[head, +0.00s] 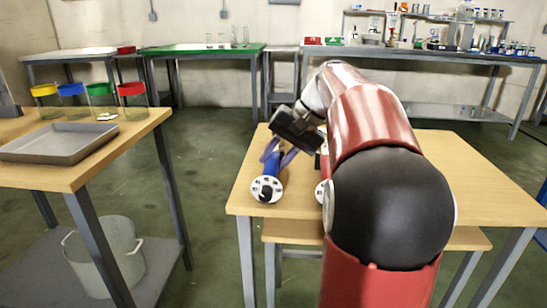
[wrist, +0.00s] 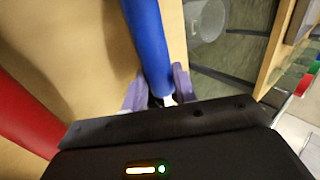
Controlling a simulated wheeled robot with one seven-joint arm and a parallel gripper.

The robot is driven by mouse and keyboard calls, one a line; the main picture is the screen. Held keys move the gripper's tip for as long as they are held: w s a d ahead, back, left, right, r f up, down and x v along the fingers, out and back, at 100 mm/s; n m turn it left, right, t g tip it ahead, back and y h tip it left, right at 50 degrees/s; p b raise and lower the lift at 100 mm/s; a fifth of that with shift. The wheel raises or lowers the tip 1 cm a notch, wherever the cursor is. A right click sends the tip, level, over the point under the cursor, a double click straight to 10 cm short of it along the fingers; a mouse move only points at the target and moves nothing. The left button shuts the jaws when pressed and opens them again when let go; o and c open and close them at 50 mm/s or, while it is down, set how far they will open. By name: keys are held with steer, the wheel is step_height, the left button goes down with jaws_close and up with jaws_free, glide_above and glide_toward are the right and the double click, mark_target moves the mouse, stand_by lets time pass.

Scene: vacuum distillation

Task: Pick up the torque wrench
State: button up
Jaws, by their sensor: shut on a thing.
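Two long tools with round white ends lie on the wooden table in front of me, one blue and one red. I cannot tell from their looks which is the torque wrench. The blue tool (head: 271,172) is at the table's left side, its white end with dark dots facing me. In the wrist view the blue tool (wrist: 148,38) runs up from between the purple fingers of my gripper (wrist: 160,90). My gripper (head: 279,153) is shut on the blue tool. The red tool (wrist: 27,112) lies to its left in the wrist view. My arm hides most of it in the head view.
The table's edge (head: 236,203) is close to the blue tool. A second table at left holds a grey tray (head: 62,143) and jars with coloured lids (head: 101,95). A bucket (head: 105,255) stands on its lower shelf. Open floor lies between the tables.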

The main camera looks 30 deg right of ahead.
mark_target(276, 155)
steer(key=shift+r, duration=0.1)
jaws_close()
step_height(276, 155, up, 20)
steer(key=p, duration=0.5)
steer(key=shift+o, duration=1.8)
jaws_free()
jaws_close()
steer(key=shift+a, duration=0.1)
